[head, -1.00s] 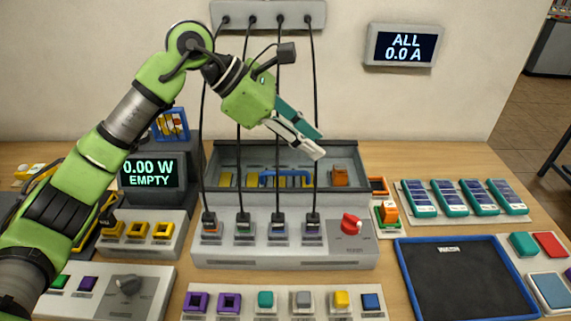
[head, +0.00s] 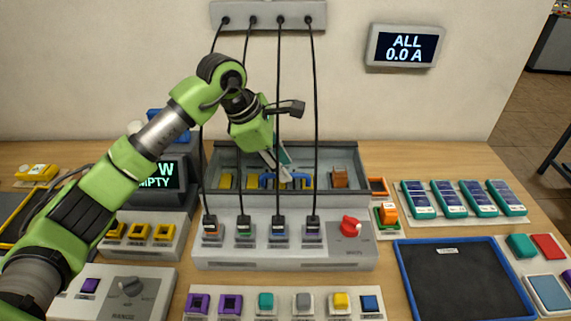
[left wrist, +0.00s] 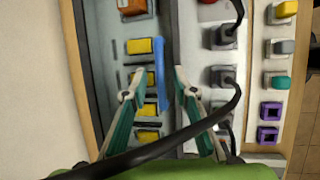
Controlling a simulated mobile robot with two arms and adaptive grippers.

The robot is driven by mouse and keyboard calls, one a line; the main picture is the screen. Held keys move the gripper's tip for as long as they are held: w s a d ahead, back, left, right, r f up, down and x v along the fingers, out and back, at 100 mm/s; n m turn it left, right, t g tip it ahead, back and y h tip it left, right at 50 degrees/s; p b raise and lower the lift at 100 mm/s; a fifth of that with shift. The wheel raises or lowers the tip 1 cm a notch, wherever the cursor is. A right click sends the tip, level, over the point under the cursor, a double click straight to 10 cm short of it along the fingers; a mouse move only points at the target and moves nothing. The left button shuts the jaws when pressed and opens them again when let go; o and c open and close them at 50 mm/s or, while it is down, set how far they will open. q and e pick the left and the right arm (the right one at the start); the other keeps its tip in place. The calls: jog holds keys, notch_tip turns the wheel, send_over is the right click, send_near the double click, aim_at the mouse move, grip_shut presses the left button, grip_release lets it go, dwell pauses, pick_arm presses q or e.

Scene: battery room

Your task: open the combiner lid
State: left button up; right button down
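The combiner (head: 214,163) is the grey box at the back middle of the bench. Its blue bar handle (head: 264,182) runs lengthwise near the front, with yellow and orange blocks behind or beside it. I cannot tell the clear lid's surface from the inside of the box. My left gripper (head: 280,178) points down at the handle and partly hides it. In the left wrist view the gripper (left wrist: 153,86) is open, with one finger on each side of the blue handle (left wrist: 160,72); no contact shows. My right gripper is not in view.
Several black cables (head: 317,130) hang from the wall strip to sockets in front of the combiner, close to my left gripper. A red knob (head: 350,226) stands right of the sockets. A small display (head: 165,175) stands left, partly behind my arm.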

pick_arm(q)
jog(key=shift+x, duration=1)
grip_shut()
jog(key=shift+r, duration=0.15)
